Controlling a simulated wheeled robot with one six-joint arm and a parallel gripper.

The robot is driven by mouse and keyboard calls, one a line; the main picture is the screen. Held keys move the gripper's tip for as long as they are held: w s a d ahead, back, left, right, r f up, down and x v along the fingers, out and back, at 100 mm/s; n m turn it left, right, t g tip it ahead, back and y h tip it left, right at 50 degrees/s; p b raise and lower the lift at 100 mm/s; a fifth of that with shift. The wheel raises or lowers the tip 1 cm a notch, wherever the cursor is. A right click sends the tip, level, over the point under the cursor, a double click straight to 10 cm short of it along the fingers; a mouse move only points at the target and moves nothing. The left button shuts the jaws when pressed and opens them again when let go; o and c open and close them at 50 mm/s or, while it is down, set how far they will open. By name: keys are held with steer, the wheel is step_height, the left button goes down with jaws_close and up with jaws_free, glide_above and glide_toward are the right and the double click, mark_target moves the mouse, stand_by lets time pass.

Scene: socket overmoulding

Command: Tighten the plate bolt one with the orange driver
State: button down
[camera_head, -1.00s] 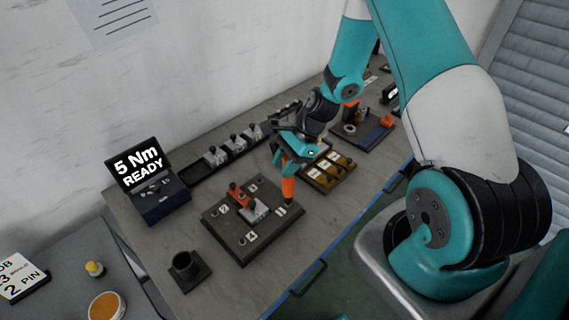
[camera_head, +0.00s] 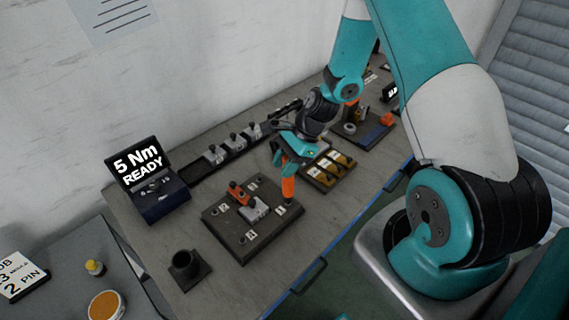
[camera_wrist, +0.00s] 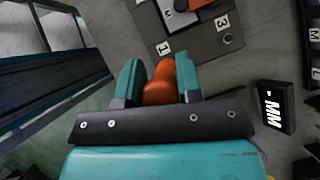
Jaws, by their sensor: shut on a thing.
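The orange driver (camera_head: 289,188) is upright in my gripper (camera_head: 284,163), its lower end at the right corner of the dark plate (camera_head: 240,243). In the wrist view the driver (camera_wrist: 160,82) sits between the two teal fingers of my gripper (camera_wrist: 160,84). The plate (camera_wrist: 200,45) shows there with labels "1" and "3"; the driver points toward the corner beside label "1". The bolt under the driver is hidden, and I cannot tell whether the tip touches it. A grey block with an orange clamp (camera_head: 240,193) sits on the plate's middle.
A display box (camera_head: 150,185) reading "5 Nm READY" stands at the left. A black round holder (camera_head: 186,265) is in front of it. A rail with several grey parts (camera_head: 232,147) lies behind the plate. A tray with yellow-brown parts (camera_head: 330,170) lies right of my gripper.

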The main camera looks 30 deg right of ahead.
steer(key=shift+s+f+b, duration=0.1)
steer(key=shift+f+b, duration=0.4)
steer(key=shift+f, duration=0.5)
stand_by(1.8)
